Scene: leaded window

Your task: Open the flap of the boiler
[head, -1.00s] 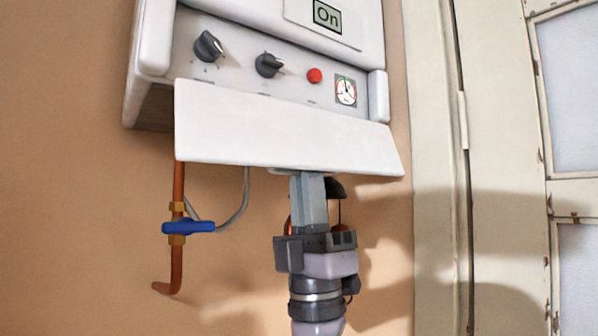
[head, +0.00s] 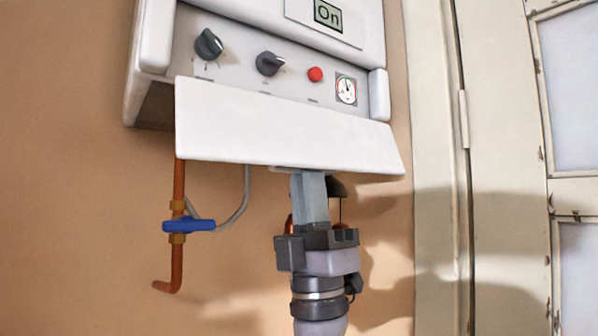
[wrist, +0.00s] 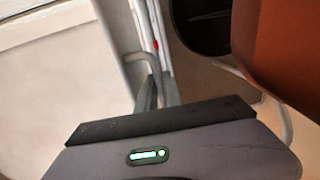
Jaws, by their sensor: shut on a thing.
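The boiler (head: 270,30) is a white box on the wall. Its flap (head: 280,130) is a white panel tilted down and outward, with the control panel visible above it. My gripper (head: 309,176) is below the flap's lower edge, its fingers pointing up. In the wrist view, the fingers (wrist: 158,90) are shut on a light loop-shaped handle (wrist: 146,60) at the flap's edge. In the head view the flap hides most of this handle and the fingertips.
The control panel carries two dark knobs (head: 209,44), a red button (head: 315,74) and a gauge (head: 346,89). A copper pipe (head: 177,262) with a blue valve handle (head: 188,225) hangs at lower left. A cream door frame (head: 435,150) stands to the right.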

